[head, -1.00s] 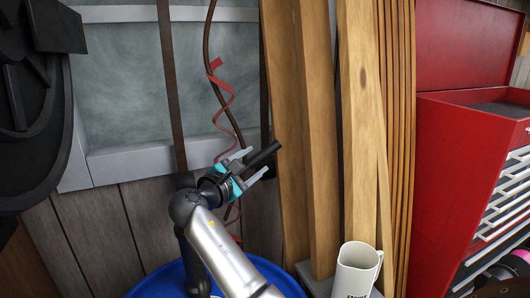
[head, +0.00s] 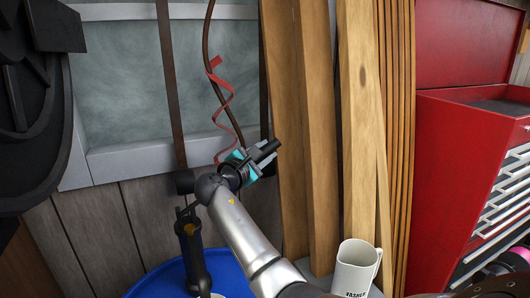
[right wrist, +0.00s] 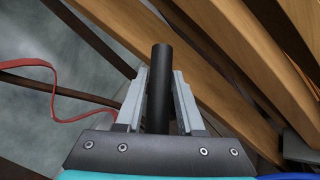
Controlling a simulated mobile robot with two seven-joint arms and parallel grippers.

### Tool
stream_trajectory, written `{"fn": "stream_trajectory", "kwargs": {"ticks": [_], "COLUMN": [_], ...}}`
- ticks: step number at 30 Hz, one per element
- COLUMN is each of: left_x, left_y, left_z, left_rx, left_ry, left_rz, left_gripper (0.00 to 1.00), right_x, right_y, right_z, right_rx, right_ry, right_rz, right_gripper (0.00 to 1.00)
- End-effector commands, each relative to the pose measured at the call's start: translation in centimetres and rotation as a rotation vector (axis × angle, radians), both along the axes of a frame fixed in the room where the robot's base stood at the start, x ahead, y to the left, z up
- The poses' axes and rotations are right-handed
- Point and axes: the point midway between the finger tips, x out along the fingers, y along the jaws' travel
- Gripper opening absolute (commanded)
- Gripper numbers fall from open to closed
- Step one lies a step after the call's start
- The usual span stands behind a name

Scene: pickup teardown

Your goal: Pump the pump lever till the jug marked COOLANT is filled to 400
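A black hand pump (head: 193,255) stands upright on a blue drum, and its dark lever (head: 264,150) reaches up to the right. My right gripper (head: 256,160) is at the lever's outer end. In the right wrist view, its two grey fingers (right wrist: 160,100) lie close along both sides of the black lever bar (right wrist: 162,85), shut on it. A white jug (head: 357,268) stands at the lower right; its partly cut label seems to read WASHER. I see no label reading COOLANT and no fill level. A pale thing (head: 214,295) shows at the bottom edge by the pump. My left gripper is out of view.
The blue drum (head: 228,268) is under the pump. Upright wooden boards (head: 310,130) lean just right of my right gripper. A red tool chest (head: 450,150) stands at the far right. A red strip (head: 222,95) and a brown cable hang behind the lever.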

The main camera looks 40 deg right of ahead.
Motion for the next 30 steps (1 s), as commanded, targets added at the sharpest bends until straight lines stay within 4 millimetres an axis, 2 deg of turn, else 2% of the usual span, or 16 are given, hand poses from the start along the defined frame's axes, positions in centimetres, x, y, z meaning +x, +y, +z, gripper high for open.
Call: {"fn": "stream_trajectory", "kwargs": {"ticks": [1, 9, 30], "left_x": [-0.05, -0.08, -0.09], "left_y": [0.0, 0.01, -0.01], "left_z": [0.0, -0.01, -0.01], "left_rx": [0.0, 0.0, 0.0], "left_ry": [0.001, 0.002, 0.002], "left_rz": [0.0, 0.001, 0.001], "left_gripper": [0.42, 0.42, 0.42], "right_x": [-0.01, 0.0, -0.01], "right_y": [0.02, 0.03, 0.05], "right_z": [-0.01, -0.02, -0.02], "right_rx": [0.0, 0.0, -0.001], "right_ry": [0.0, 0.0, 0.002], "right_rz": [0.0, 0.0, 0.0], "right_gripper": [0.3, 0.0, 0.0]}}
